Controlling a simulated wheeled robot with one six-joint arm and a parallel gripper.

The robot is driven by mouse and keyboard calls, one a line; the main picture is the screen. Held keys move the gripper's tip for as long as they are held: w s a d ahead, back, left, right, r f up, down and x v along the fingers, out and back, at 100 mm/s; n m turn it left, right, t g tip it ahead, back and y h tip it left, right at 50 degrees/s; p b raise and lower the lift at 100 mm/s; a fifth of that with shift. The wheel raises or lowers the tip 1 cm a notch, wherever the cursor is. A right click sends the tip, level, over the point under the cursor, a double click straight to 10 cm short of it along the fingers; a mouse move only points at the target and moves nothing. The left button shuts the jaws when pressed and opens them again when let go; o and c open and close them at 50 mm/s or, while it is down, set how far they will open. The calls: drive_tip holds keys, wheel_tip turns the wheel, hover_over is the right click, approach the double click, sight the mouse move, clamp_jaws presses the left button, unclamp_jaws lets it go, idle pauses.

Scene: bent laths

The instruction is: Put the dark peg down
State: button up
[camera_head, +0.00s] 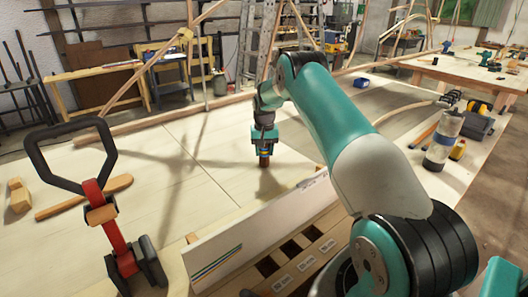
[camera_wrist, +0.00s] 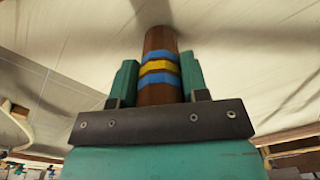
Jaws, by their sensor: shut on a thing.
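The dark peg (camera_wrist: 160,85) is brown with blue and yellow bands around it. My gripper (camera_wrist: 160,82) is shut on it, with one teal finger on each side. In the head view my gripper (camera_head: 264,150) points down over the pale table (camera_head: 170,215). The lower end of the peg (camera_head: 264,162) shows brown below the fingers there. The peg looks upright. I cannot tell whether its end touches the table top or hangs just above it.
A slotted wooden rack (camera_head: 305,250) with a white board (camera_head: 225,250) stands in front. A red clamp (camera_head: 113,225) with a black handle is at the left. The table around the peg is clear.

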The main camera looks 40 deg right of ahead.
drive_tip(key=o, duration=0.9)
drive_tip(key=shift+f, duration=0.15)
drive_tip(key=shift+o, duration=0.3)
